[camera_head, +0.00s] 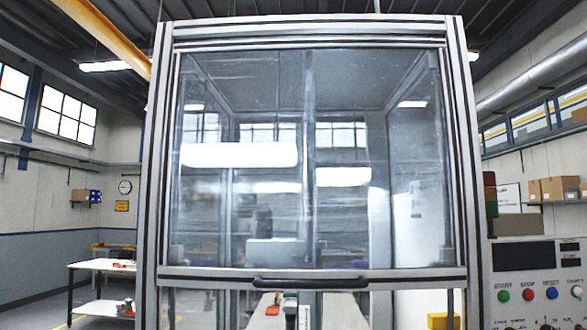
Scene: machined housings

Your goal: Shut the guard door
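The guard door (250,225) is a large clear panel in an upright aluminium frame (153,200), straight ahead of me. It fills the upper part of the frame. Its lower rail (200,273) crosses low in the picture, with a dark bar handle (310,282) at the middle. Below the rail, a gap shows a pale surface (335,305) with a small red item and a pale upright part, cut off by the picture's bottom edge. The frame's bottom is out of view. Neither of my grippers is in view.
A control panel (540,290) with green, red, blue and white buttons stands right of the frame. A white workbench (100,265) stands at the far left. Cardboard boxes (560,188) sit on a wall shelf at the right.

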